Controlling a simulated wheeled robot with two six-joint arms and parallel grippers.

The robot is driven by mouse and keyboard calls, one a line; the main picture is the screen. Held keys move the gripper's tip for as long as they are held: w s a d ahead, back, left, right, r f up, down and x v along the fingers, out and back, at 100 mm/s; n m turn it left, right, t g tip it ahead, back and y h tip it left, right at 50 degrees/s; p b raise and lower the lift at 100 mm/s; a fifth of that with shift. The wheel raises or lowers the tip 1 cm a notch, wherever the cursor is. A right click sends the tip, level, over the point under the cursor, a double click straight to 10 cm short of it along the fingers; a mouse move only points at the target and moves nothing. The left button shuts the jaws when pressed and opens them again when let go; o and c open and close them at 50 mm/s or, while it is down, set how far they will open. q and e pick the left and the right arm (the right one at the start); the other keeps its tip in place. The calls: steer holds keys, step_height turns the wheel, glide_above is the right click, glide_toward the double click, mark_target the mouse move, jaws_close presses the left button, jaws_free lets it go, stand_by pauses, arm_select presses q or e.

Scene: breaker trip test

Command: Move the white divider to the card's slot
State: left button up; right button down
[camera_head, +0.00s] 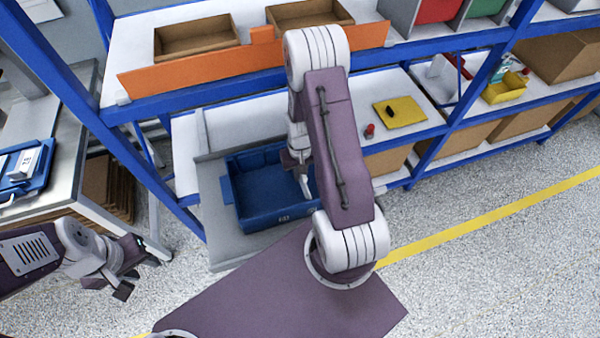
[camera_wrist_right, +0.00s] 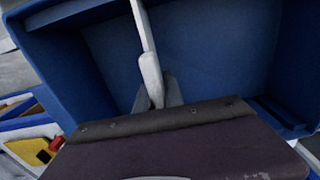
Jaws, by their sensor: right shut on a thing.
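A blue bin (camera_head: 258,218) sits on a pulled-out grey shelf, and its inside (camera_wrist_right: 215,45) fills much of the right wrist view. My right gripper (camera_head: 300,163) is over the bin, shut on the white divider (camera_head: 304,186). In the right wrist view the divider (camera_wrist_right: 147,50) shows nearly edge-on, as a thin white strip inside the bin. I cannot tell whether it sits in a slot. A white card (camera_head: 27,164) with dark marks too small to read lies on a blue holder at the left. My left gripper (camera_head: 127,280) is open and empty, low at the left.
A grey bench (camera_head: 75,165) stands at the left. Above the bin is a blue rack with an orange rail (camera_head: 200,72) and brown trays (camera_head: 195,36).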

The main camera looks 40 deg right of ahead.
steer(key=shift+f+b, duration=0.5)
steer(key=shift+f, duration=0.3)
steer(key=c, duration=1.4)
jaws_free()
steer(key=shift+o, duration=0.2)
steer(key=shift+r, duration=0.1)
step_height(320, 180, up, 9)
steer(key=shift+p, duration=1)
